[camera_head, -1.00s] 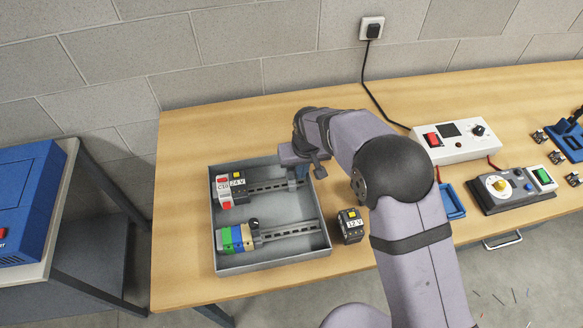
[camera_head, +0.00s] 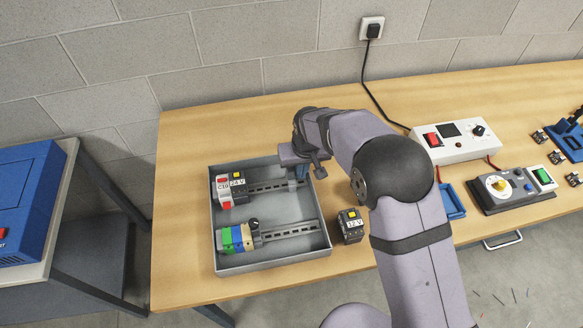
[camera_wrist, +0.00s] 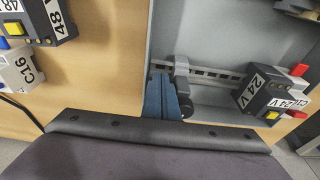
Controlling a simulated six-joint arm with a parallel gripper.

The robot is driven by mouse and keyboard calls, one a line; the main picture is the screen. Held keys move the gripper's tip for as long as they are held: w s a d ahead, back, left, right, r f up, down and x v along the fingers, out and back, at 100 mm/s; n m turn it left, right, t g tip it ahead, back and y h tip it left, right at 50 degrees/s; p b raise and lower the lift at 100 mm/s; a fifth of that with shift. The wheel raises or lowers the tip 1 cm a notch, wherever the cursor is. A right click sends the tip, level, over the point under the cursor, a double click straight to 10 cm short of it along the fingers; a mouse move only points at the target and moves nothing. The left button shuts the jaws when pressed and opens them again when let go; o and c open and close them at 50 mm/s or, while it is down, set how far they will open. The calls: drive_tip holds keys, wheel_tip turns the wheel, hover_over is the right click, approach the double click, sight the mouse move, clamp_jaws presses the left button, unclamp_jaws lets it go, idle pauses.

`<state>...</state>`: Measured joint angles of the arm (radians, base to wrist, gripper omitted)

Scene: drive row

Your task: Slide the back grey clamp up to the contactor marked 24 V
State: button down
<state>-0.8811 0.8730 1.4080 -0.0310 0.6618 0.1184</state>
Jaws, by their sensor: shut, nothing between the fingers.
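The back grey clamp (camera_wrist: 182,70) sits near one end of the back rail, with a dark round knob beside it; it also shows at the right end of that rail in the head view (camera_head: 292,185). The contactor marked 24 V (camera_head: 238,185) is at the rail's left end, and it also shows at right in the wrist view (camera_wrist: 258,90). A stretch of bare rail lies between them. My gripper (camera_wrist: 163,92) is shut and empty, its blue fingers down close beside the clamp on the side away from the contactor. Whether they touch it I cannot tell.
Both rails lie in a grey tray (camera_head: 218,262) with raised walls. The front rail holds coloured blocks (camera_head: 232,240) and another clamp (camera_head: 254,226). A white breaker (camera_head: 224,190) adjoins the 24 V contactor.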

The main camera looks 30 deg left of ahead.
drive_tip(key=shift+s+a, duration=4.15)
drive_tip(key=shift+w+d, duration=0.2)
drive_tip(key=shift+w+d, duration=0.25)
wheel_tip(320, 180, up, 10)
drive_tip(key=p, duration=0.6)
idle(0.6)
